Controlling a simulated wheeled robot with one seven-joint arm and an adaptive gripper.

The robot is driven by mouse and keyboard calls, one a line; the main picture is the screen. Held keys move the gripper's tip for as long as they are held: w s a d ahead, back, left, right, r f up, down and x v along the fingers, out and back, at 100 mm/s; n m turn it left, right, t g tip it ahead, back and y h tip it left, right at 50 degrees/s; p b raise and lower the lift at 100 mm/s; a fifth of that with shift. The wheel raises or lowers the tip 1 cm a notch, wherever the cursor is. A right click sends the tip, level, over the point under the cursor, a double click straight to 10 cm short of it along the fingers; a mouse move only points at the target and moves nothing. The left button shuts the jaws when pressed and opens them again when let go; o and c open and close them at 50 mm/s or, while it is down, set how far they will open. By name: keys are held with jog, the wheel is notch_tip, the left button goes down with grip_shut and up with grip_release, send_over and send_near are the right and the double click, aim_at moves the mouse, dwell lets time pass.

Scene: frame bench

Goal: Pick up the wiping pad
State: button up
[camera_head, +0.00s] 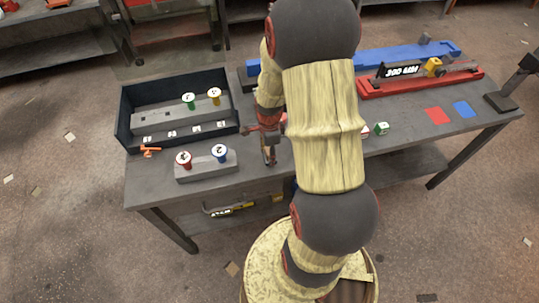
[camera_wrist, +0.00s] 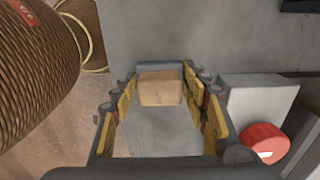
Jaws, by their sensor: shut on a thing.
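The wiping pad (camera_wrist: 160,90) shows in the wrist view as a tan block with a grey-blue strip along its far edge. It lies between the two fingertips of my gripper (camera_wrist: 158,84), which are closed on its sides. Grey bench top shows around it; I cannot tell whether the pad touches the bench. In the head view my gripper (camera_head: 268,150) is over the bench, right of the front grey block, and the pad cannot be made out there.
The grey block (camera_head: 206,168) with red and blue knobs stands close left of my gripper. A dark open-front tray (camera_head: 124,118) with green and yellow knobs is behind it. Red and blue rail fixtures (camera_head: 420,84) and small cubes (camera_head: 381,128) are to the right. An orange piece (camera_head: 150,151) lies left.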

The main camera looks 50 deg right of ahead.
jog(key=c, duration=0.4)
jog(key=shift+o, duration=0.2)
jog(key=shift+r, duration=0.4)
notch_tip(320, 180, up, 2)
jog(key=shift+r+p, duration=0.15)
jog(key=shift+p, duration=0.45)
jog(key=shift+c, duration=0.2)
jog(key=s+d+r+p, duration=0.3)
jog(key=s+d+r, duration=0.2)
jog(key=s+r, duration=0.5)
jog(key=s, duration=0.3)
jog(key=shift+d, duration=0.2)
